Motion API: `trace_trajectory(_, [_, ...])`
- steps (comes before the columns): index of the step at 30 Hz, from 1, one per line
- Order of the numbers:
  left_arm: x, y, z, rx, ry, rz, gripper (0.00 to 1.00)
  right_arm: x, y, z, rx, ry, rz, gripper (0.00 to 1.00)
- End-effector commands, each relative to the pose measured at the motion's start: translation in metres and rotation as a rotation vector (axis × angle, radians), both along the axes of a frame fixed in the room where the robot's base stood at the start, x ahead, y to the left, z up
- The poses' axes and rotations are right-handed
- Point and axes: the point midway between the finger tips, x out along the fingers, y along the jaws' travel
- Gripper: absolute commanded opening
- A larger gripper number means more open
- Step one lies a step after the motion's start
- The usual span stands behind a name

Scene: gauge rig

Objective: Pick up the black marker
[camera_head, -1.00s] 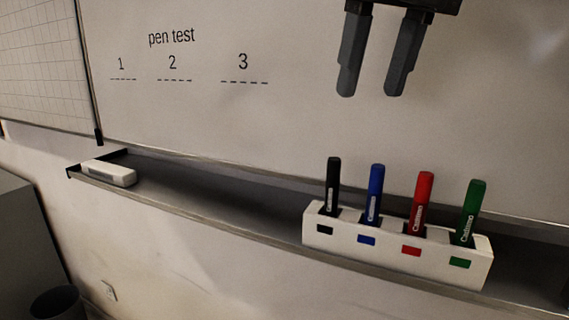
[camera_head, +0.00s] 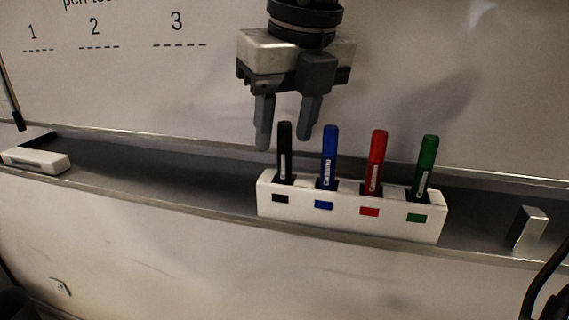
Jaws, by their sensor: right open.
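The black marker (camera_head: 284,150) stands upright in the leftmost slot of a white holder (camera_head: 340,219) on the whiteboard tray, above a black label. My right gripper (camera_head: 283,142) comes down from the top of the view with its two fingers apart and pointing down. The fingertips are around the height of the marker's cap, one to its left and one to its right in the picture. I cannot tell whether the marker is between the fingers in depth. It appears in front of them. My left gripper is not in view.
Blue (camera_head: 329,156), red (camera_head: 375,161) and green (camera_head: 424,166) markers stand in the holder to the right. A white eraser (camera_head: 36,160) lies at the tray's left. A grey metallic block (camera_head: 528,228) sits at the right. The tray (camera_head: 160,180) between eraser and holder is clear.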

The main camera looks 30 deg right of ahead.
Motion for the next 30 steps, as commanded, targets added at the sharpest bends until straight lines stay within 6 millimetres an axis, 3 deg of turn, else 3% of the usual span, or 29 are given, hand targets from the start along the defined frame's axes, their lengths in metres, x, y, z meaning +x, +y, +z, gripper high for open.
trace_trajectory(6, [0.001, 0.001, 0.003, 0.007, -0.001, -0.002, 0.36, 0.007, -0.001, -0.029, 0.001, 0.003, -0.001, 0.41])
trace_trajectory(14, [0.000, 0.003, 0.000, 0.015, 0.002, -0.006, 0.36, 0.009, -0.001, -0.033, 0.000, -0.001, -0.002, 0.41])
trace_trajectory(15, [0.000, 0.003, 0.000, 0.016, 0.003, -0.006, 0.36, 0.009, -0.001, -0.033, 0.000, -0.001, -0.002, 0.39])
trace_trajectory(19, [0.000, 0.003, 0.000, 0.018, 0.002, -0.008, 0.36, 0.009, -0.002, -0.033, 0.000, -0.001, -0.002, 0.02])
trace_trajectory(30, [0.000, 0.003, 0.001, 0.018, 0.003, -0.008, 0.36, 0.009, -0.002, -0.031, 0.000, -0.002, -0.002, 0.00])
